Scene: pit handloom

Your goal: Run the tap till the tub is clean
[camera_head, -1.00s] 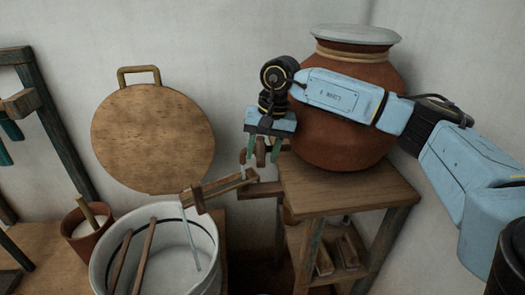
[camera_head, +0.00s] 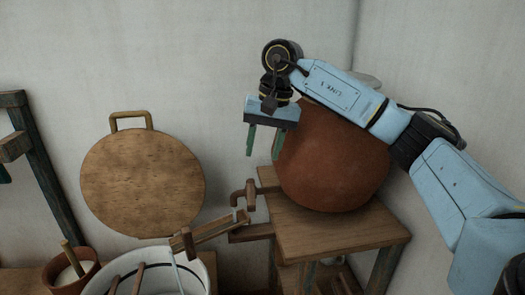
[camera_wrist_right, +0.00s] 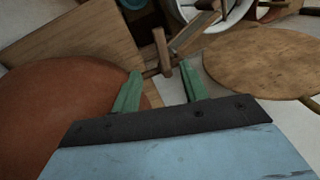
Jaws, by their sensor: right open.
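The wooden tap (camera_head: 245,194) juts from the stand beside the clay jar (camera_head: 335,165). A wooden trough (camera_head: 210,232) slopes from below the tap to the white tub (camera_head: 205,270) at the bottom edge. A thin pale streak, like running water, drops from the trough's end into the tub. The tub's floor is cut off, so its cleanness cannot be told. My right gripper (camera_head: 265,155) is open and empty, above the tap and apart from it. In the right wrist view, the tap (camera_wrist_right: 161,50) shows beyond the fingertips. My left gripper is not in view.
The jar stands on a wooden stand (camera_head: 340,235), close to my right gripper. A round wooden board (camera_head: 143,182) leans on the wall. A clay pot (camera_head: 68,272) stands left of the tub. A dark wooden frame (camera_head: 40,165) rises at the far left.

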